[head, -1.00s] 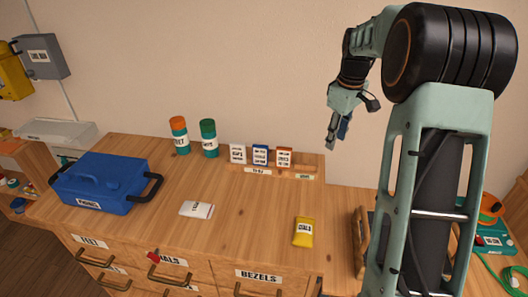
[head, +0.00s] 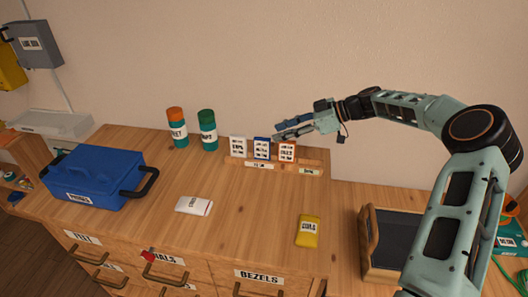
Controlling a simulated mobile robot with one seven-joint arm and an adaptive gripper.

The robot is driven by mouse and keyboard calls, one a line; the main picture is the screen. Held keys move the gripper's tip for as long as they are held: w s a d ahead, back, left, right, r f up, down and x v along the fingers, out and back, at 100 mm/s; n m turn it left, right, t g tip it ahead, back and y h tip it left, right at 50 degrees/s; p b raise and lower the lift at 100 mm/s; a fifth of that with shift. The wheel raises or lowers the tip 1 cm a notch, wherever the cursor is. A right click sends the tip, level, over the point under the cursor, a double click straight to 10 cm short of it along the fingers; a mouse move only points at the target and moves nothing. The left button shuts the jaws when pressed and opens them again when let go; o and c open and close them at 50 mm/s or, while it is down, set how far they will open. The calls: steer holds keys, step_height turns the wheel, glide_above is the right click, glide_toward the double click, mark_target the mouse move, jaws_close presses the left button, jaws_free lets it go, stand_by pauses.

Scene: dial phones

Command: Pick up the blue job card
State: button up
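The blue job card (head: 262,148) stands upright in the middle of a row of three cards in a wooden holder (head: 235,163) at the back of the counter. A white card (head: 238,147) is on its left and an orange card (head: 287,150) on its right. My gripper (head: 275,132) reaches in from the right, its fingers pointing left, just above the tops of the blue and orange cards in the picture. Its two fingers look apart, with nothing between them. Whether a finger touches a card cannot be told.
Orange-topped (head: 178,127) and green (head: 208,130) canisters stand left of the cards. A blue toolbox (head: 92,178) sits at the left. A white packet (head: 194,205) and a yellow packet (head: 308,231) lie in front. The middle of the counter (head: 240,200) is clear.

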mark_target(264, 139)
steer(key=x, duration=0.3)
steer(key=shift+f, duration=0.1)
steer(key=shift+w+d+f+p+x, duration=0.1)
steer(key=shift+f+p+x, duration=0.05)
steer(key=shift+x, duration=0.7)
steer(key=shift+w+d+f+p+x, duration=0.1)
steer(key=shift+x, duration=0.8)
steer(key=shift+w+d+f+p+x, duration=0.1)
steer(key=shift+f+p+x, duration=0.05)
steer(key=shift+x, duration=0.7)
jaws_close()
